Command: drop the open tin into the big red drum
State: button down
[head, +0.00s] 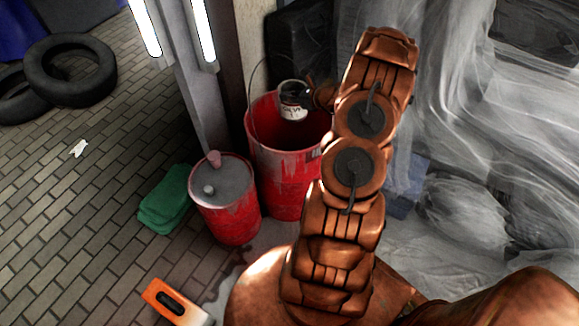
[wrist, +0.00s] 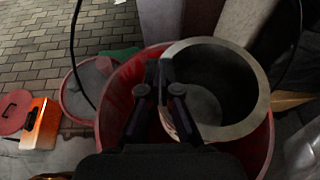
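The open tin (head: 292,113) is a small can with a pale label and a dark open top, held over the mouth of the big red drum (head: 288,185). In the wrist view the tin (wrist: 262,95) shows its wide grey rim and hollow inside, overlapping the right part of the drum's opening; the drum's red inner wall (wrist: 118,92) shows to the left. My gripper (head: 308,95) is shut on the tin's near-left wall, its dark fingers (wrist: 164,88) meeting at the rim in the wrist view. The drum's bottom is hidden.
A smaller red drum (head: 228,208) with a grey lid stands left of the big one, beside a green cloth (head: 165,202). A post (head: 195,80) rises behind; plastic sheeting (head: 470,120) hangs at right. Tyres (head: 70,70) lie far left.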

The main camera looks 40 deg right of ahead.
aim_at(292, 107)
jog(key=shift+f+b, duration=0.75)
jog(key=shift+f, duration=1.7)
jog(key=c, duration=1.8)
grip_release()
jog(key=o, duration=0.6)
jog(key=shift+c, duration=0.2)
jog(key=v, duration=1.2)
jog(key=shift+r, duration=0.1)
